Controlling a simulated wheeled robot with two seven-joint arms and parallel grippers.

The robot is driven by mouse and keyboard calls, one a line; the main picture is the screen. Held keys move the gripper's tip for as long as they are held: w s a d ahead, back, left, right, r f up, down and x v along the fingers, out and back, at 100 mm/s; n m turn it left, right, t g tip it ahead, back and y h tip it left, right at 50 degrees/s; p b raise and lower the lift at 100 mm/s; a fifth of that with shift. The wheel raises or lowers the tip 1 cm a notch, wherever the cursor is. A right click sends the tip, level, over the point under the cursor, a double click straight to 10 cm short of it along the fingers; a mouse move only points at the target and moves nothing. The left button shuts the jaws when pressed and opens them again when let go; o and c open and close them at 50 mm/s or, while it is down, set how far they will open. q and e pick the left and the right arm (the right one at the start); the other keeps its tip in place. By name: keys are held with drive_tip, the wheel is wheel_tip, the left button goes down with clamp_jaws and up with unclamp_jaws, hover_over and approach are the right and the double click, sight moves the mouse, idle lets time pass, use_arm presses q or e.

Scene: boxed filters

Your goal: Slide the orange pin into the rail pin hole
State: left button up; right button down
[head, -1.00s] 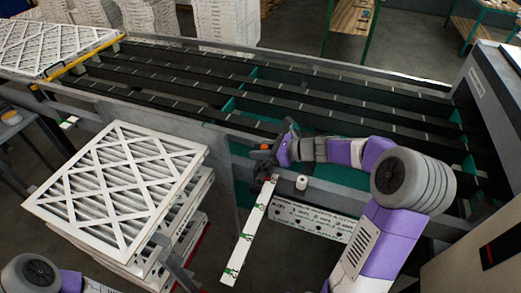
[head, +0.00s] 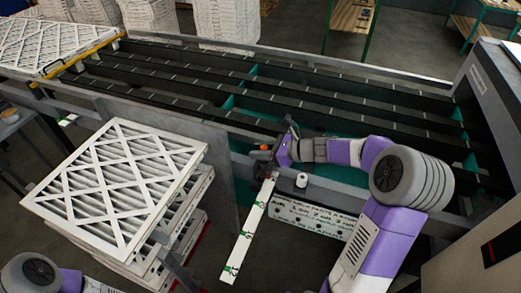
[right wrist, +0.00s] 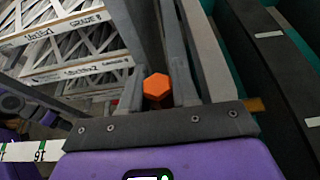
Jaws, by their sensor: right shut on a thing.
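The orange pin (right wrist: 156,86) shows its hexagonal head between the two fingers of my right gripper (right wrist: 158,92) in the right wrist view. The gripper is shut on it. In the head view the pin is a small orange spot (head: 265,147) at the tip of my right gripper (head: 268,154), beside the grey front rail (head: 345,190) of the conveyor frame. The pin's shaft is hidden, and I cannot make out the pin hole or whether the pin touches the rail. My left gripper is out of view; only part of my left arm shows at the bottom left.
A stack of white-framed filters (head: 115,185) stands left of the gripper. A white strip with green marks (head: 245,235) slants down below it. A white lettered plate (head: 310,217) lies below the rail. Dark conveyor lanes (head: 330,95) run behind.

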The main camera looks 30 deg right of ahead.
drive_tip(key=shift+f+b, duration=0.6)
drive_tip(key=shift+f, duration=0.3)
drive_tip(key=shift+r, duration=0.25)
drive_tip(key=shift+r+p, duration=1.05)
drive_tip(key=shift+p, duration=0.15)
drive_tip(key=shift+p, duration=0.3)
idle(0.7)
drive_tip(key=shift+f+b, duration=0.95)
drive_tip(key=shift+f, duration=0.35)
drive_tip(key=c, duration=0.8)
unclamp_jaws()
drive_tip(key=shift+o, duration=0.2)
drive_tip(key=p+v, duration=0.1)
drive_tip(key=v, duration=0.6)
drive_tip(key=shift+s+d+r+p, duration=0.2)
drive_tip(key=shift+s+p, duration=0.05)
drive_tip(key=shift+p, duration=0.15)
